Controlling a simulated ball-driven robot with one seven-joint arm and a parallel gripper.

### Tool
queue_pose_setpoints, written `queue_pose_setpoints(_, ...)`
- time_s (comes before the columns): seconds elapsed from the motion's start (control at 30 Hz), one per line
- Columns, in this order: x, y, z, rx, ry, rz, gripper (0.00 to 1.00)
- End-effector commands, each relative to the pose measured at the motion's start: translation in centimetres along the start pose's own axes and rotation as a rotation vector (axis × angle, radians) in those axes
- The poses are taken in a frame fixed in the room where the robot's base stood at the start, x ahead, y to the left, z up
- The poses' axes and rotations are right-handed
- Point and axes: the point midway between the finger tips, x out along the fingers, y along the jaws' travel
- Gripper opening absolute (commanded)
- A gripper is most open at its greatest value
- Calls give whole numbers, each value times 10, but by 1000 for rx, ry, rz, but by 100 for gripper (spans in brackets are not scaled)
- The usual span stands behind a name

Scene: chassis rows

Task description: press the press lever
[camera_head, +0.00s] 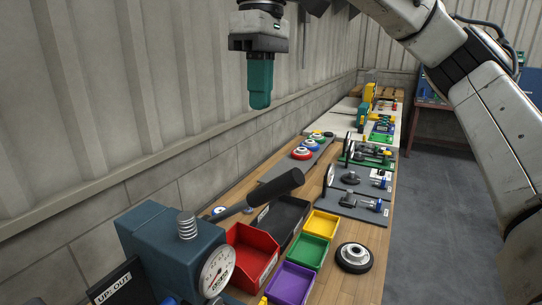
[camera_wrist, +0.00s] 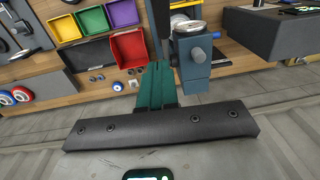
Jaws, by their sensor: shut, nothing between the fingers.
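The press (camera_head: 160,245) is a blue-grey block with a coil spring on top and a round dial gauge on its side, at the lower left of the head view. Its lever (camera_head: 275,190) is a thick black handle that slants up and to the right from the press. My gripper (camera_head: 260,104) has teal fingers, is shut and empty, and points down above the lever, apart from it. In the wrist view the shut fingers (camera_wrist: 157,68) show with the press (camera_wrist: 193,72) to their right. A dark bar there, probably the lever (camera_wrist: 157,22), lies just beyond the fingertips.
A red bin (camera_head: 252,258), a yellow bin (camera_head: 321,224), a green bin (camera_head: 308,251) and a purple bin (camera_head: 290,284) stand by the press. A wheel (camera_head: 354,257) lies right of them. The ribbed wall (camera_head: 110,100) is close on the left; open floor (camera_head: 440,200) lies right.

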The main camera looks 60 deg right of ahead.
Motion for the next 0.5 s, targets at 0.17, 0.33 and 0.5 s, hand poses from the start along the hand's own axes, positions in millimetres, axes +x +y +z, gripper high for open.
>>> queue_pose_setpoints(0.17, 36, 0, 0, 1, -2, 1, 0)
queue_pose_setpoints(0.33, 68, 0, 1, 1, -1, 1, 0)
queue_pose_setpoints(0.5, 87, -3, 15, 0, 0, 1, 0)
